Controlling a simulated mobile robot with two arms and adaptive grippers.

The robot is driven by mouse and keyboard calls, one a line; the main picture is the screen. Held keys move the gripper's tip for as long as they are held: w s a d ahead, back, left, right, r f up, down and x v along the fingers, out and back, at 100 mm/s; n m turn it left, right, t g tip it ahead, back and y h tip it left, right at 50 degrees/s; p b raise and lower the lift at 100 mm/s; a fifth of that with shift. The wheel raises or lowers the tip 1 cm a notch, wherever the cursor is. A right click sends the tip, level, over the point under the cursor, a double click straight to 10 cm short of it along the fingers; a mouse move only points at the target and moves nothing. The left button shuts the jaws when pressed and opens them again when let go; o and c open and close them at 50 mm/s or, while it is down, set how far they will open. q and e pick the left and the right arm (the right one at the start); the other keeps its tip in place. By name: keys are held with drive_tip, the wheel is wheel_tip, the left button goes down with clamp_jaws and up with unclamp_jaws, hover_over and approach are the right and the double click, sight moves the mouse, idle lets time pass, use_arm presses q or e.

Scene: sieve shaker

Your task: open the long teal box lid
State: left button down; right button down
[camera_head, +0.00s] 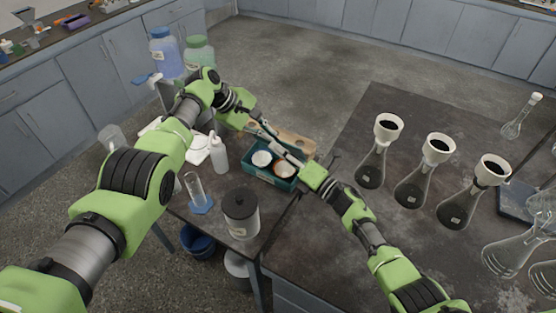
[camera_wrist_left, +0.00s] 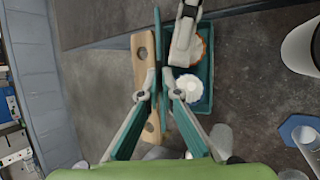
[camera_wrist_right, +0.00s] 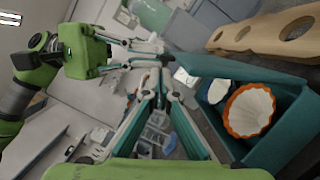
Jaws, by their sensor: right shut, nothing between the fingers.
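The long teal box (camera_head: 272,179) stands on the dark table in the head view, with a white and an orange-rimmed round filter inside. Its teal lid (camera_wrist_right: 235,69) is raised off the opening, tilted up along one long side. In the left wrist view the lid (camera_wrist_left: 157,30) shows nearly edge-on beside the box (camera_wrist_left: 206,95). My left gripper (camera_wrist_left: 159,95) is at the lid, its fingers either side of the lid's edge; whether they press on it is unclear. My right gripper (camera_wrist_right: 161,92) is shut and empty, close to the box and lid.
A wooden holder with holes (camera_wrist_left: 143,75) lies beside the box behind the lid. A white bottle (camera_head: 219,153), a glass cylinder (camera_head: 196,188) and a dark-lidded jar (camera_head: 241,213) stand nearby. Several flasks with funnels (camera_head: 376,160) stand to the right.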

use_arm(q)
drive_tip(key=shift+r, duration=0.15)
use_arm(e)
drive_tip(key=shift+w+d+r, duration=0.15)
drive_tip(key=shift+w+r, duration=0.05)
drive_tip(key=shift+w, duration=0.05)
drive_tip(key=shift+w+d+r, duration=0.3)
drive_tip(key=shift+w+r, duration=0.05)
drive_tip(key=shift+w, duration=0.05)
use_arm(q)
drive_tip(key=shift+f, duration=0.2)
use_arm(e)
drive_tip(key=shift+w+d+r, duration=0.1)
drive_tip(key=shift+w+d, duration=0.15)
drive_tip(key=shift+w, duration=0.05)
use_arm(q)
drive_tip(key=c, duration=2.3)
unclamp_jaws()
drive_tip(key=shift+s, duration=0.15)
use_arm(e)
drive_tip(key=shift+r, duration=0.15)
drive_tip(key=shift+a, duration=0.1)
